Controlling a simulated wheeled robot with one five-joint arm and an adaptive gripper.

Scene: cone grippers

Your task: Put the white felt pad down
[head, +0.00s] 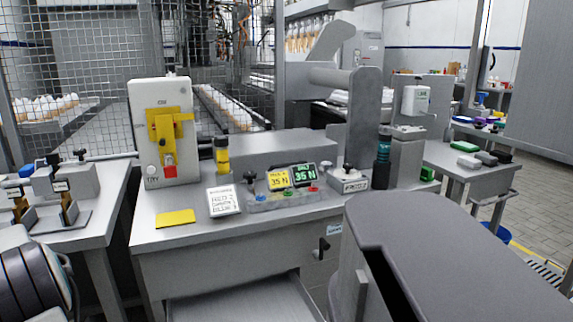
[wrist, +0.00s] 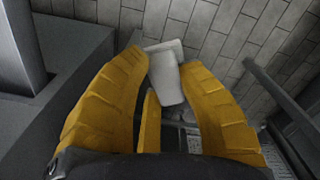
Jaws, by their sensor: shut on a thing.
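In the wrist view, the white felt pad (wrist: 166,82) is between the yellow fingers of my gripper (wrist: 164,64). The gripper is shut on it, with finger tips on its left and right sides. A third yellow finger shows below the pad. The pad reaches past the finger tips, with a pale flap at its far end. Tiled floor shows beyond the pad. Neither the pad nor my fingers can be made out in the head view.
A grey bench (head: 240,228) carries a white device (head: 163,130), a yellow flat piece (head: 175,218), a card (head: 224,200) and a button panel with displays. A side table (head: 440,158) at right holds small blocks. Another bench stands left.

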